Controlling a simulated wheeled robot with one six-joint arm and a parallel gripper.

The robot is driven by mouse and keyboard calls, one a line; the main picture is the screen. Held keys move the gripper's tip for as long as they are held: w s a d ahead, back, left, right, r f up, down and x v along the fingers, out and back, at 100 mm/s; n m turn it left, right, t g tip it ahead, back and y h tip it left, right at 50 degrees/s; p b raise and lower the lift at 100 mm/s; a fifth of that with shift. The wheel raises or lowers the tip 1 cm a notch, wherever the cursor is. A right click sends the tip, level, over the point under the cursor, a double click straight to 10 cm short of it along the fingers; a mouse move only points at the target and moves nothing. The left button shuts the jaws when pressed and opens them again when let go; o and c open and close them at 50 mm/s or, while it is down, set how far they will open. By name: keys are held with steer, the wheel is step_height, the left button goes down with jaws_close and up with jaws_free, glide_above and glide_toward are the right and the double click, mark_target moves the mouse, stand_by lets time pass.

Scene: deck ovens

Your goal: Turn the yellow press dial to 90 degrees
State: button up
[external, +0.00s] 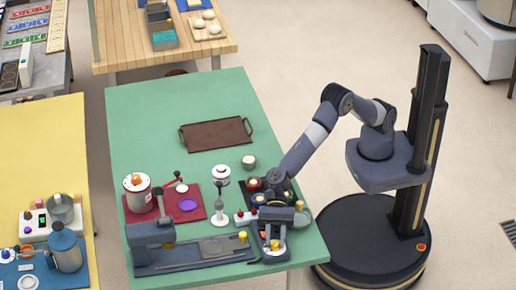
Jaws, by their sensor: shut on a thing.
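My gripper (272,248) reaches down over the near right corner of the green table, at the right end of the dark blue press (150,234). It is shut on a small yellow piece (270,243) between its fingers, which looks like the yellow press dial. The fingers and wrist hide much of it, and its angle cannot be read. A second yellow knob (242,237) stands upright on the right end of the press's long base, just left of my gripper and apart from it.
A red mat (172,216) with a white pot (137,192) and a purple disc (188,204) lies behind the press. A white-and-grey stand (219,206) and small cups are close to my wrist. A brown tray (214,134) lies farther back, with clear green table around it.

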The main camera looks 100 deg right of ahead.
steer(key=shift+s+a+f+m+t+b, duration=0.15)
steer(key=shift+m+t+b, duration=0.5)
steer(key=shift+b, duration=0.35)
steer(key=shift+r+m+t+h+b, duration=0.2)
steer(key=shift+m+t+h+b, duration=0.35)
steer(key=shift+t, duration=0.1)
steer(key=o, duration=0.9)
steer(key=shift+o, duration=0.2)
steer(key=shift+s+d+r, duration=0.1)
steer(key=shift+d, duration=0.2)
steer(key=shift+b+v, duration=0.35)
steer(key=shift+v, duration=0.75)
step_height(320, 180, up, 7)
steer(key=p, duration=0.3)
steer(key=shift+s, duration=0.1)
